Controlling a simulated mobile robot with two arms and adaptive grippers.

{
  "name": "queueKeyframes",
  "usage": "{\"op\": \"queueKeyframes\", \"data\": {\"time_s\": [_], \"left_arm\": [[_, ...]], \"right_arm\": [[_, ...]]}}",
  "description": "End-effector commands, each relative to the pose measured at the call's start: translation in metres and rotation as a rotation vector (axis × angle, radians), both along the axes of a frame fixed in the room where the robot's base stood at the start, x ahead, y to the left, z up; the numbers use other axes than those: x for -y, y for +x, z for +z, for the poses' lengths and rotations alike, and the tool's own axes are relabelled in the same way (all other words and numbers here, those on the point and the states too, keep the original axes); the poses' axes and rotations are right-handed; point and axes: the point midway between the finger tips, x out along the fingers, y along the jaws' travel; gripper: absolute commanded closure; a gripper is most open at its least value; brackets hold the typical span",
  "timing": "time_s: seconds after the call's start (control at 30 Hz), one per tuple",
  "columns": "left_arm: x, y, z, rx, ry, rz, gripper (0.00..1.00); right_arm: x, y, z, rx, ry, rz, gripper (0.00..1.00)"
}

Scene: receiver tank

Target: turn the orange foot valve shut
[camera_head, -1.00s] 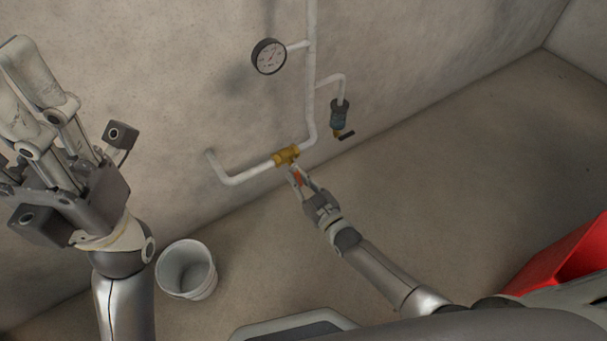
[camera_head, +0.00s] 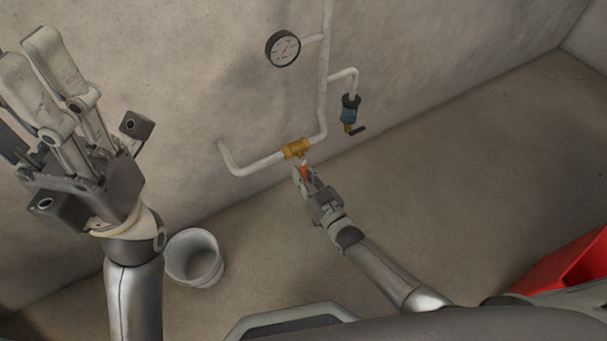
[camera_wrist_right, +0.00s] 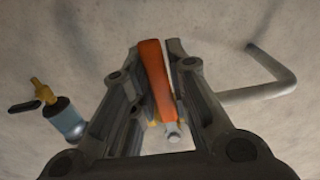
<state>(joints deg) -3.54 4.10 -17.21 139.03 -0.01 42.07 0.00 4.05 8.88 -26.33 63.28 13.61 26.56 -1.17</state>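The orange foot valve has a brass body (camera_head: 297,148) on the white pipe low on the wall, with an orange lever handle (camera_head: 304,172) pointing down and slightly right, out from the wall. My right gripper (camera_head: 305,174) is at the lever, one finger on each side. In the right wrist view the orange handle (camera_wrist_right: 156,80) lies between the closely drawn fingers of the right gripper (camera_wrist_right: 153,55). A thin pale strip shows beside the right-hand finger. My left gripper (camera_head: 50,120) is raised at the left, fingers pointing up, away from the valve; its opening is unclear.
A gauge (camera_head: 283,48) and a small blue-and-brass tap (camera_head: 350,112) branch off the pipe above and right of the valve. A white bucket (camera_head: 195,258) stands on the floor at left. A red object (camera_head: 560,262) is at the right edge. The floor right of the valve is clear.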

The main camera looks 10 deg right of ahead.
Motion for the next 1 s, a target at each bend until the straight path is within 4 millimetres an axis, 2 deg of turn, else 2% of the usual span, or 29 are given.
{"op": "queueKeyframes", "data": {"time_s": [0.03,0.13,0.53,0.67,1.0], "left_arm": [[0.000,0.000,0.000,-0.001,0.000,0.000,0.60],[0.000,0.000,0.000,-0.001,0.001,0.000,0.60],[0.000,-0.001,0.001,0.004,0.002,0.001,0.60],[0.000,-0.001,0.001,0.004,0.001,0.001,0.60],[0.000,-0.001,0.001,0.003,0.001,0.000,0.60]], "right_arm": [[-0.001,-0.001,-0.001,-0.002,-0.001,0.002,0.75],[-0.001,-0.001,-0.001,0.000,-0.002,0.002,0.63],[0.002,-0.006,0.000,0.002,-0.005,0.001,0.63],[0.008,-0.022,-0.001,0.000,-0.005,0.001,0.63],[0.030,-0.086,-0.001,0.000,-0.005,0.001,0.63]]}}
